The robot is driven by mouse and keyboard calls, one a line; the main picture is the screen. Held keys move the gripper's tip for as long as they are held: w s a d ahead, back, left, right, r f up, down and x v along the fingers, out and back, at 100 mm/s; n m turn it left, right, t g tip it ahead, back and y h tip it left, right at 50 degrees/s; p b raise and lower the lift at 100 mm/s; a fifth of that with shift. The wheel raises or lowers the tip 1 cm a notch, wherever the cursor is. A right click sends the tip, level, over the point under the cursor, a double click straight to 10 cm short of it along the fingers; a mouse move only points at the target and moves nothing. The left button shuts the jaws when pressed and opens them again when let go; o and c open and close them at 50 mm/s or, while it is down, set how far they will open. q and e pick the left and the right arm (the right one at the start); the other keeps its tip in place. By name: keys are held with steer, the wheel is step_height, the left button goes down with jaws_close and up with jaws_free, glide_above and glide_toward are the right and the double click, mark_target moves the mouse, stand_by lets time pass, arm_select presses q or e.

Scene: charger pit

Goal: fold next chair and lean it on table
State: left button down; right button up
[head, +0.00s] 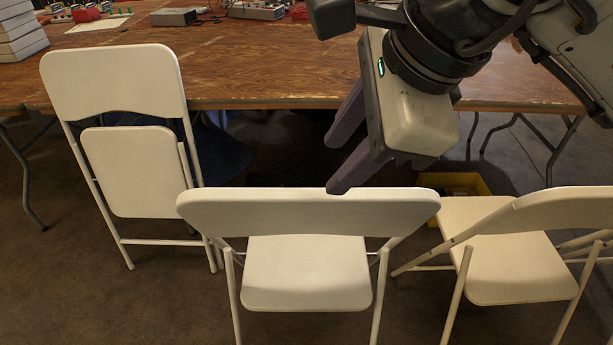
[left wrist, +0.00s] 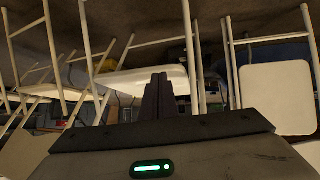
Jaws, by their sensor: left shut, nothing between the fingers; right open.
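A white folding chair (head: 112,82) stands folded on the left, its back against the table (head: 270,70) edge. The middle white chair (head: 305,275) is unfolded, its backrest nearer the table than the front of the view shows clearly. A third white chair (head: 515,268) stands unfolded on the right. My right gripper (head: 338,158) is open and empty, its lower finger just over or at the middle chair's backrest top; contact is unclear. My left gripper (left wrist: 158,80) is shut and empty in the left wrist view, with a white seat (left wrist: 135,80) behind it. It is outside the head view.
A yellow bin (head: 455,183) sits on the floor under the table's right part. Small boxes and devices (head: 255,10) lie at the table's far edge, with white stacked boxes (head: 20,32) at the far left. Metal table legs (head: 25,170) stand below. Dark floor is bare at lower left.

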mark_target(311, 194)
steer(key=b+x, duration=0.1)
steer(key=x, duration=0.1)
steer(key=b+x, duration=0.1)
steer(key=x, duration=0.2)
steer(key=s+b+x, duration=0.1)
steer(key=x, duration=0.2)
steer(key=shift+w+f+b, duration=0.1)
steer(key=shift+f+b, duration=0.25)
steer(key=b+x, duration=0.3)
steer(key=x, duration=0.1)
steer(key=shift+w+f+b, duration=0.1)
steer(key=shift+b, duration=0.3)
steer(key=shift+w+a+f+b, duration=0.3)
steer(key=shift+f+b, duration=0.1)
arm_select(q)
steer(key=shift+m+g+h, duration=0.3)
steer(key=shift+g+h, duration=0.2)
steer(key=shift+g, duration=0.1)
steer(key=d+f, duration=0.2)
steer(key=f, duration=0.1)
steer(key=d+f, duration=0.1)
steer(key=f, duration=0.1)
steer(key=shift+s, duration=0.1)
arm_select(e)
jaws_close()
arm_select(q)
steer(key=shift+f, duration=0.1)
